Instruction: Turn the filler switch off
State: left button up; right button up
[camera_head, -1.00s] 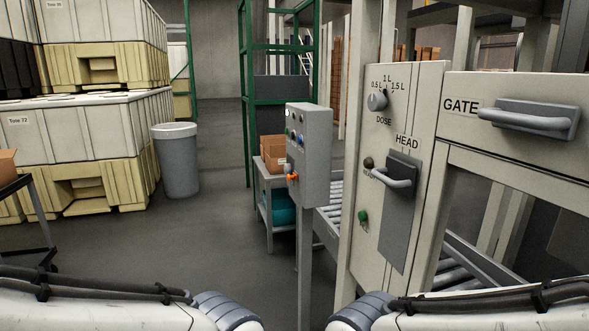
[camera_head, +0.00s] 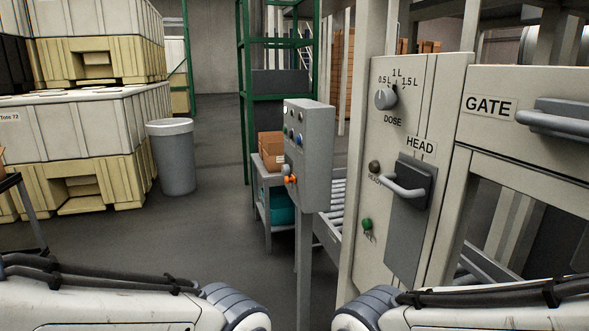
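A grey control box (camera_head: 309,155) stands on a post in the middle of the view, with several small buttons and lamps on its left-facing side. An orange switch handle (camera_head: 290,179) sticks out low on that side. The filler panel (camera_head: 402,140) is to its right, with a DOSE knob (camera_head: 386,97), a HEAD handle (camera_head: 405,188) and a green knob or button (camera_head: 367,224). I cannot read a label that names the filler switch. My two arms show along the bottom edge, but neither gripper is in the picture.
A GATE handle (camera_head: 554,121) juts out at the right. A roller conveyor (camera_head: 329,228) runs behind the control box. A small table (camera_head: 262,196) holds cardboard boxes. A grey bin (camera_head: 173,158) and stacked totes (camera_head: 85,130) stand left. The floor between is clear.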

aim_at(285, 168)
jog(key=u, duration=0.05)
jog(key=i, duration=0.75)
jog(key=u, duration=0.65)
jog(key=i, duration=0.65)
jog(key=u, duration=0.35)
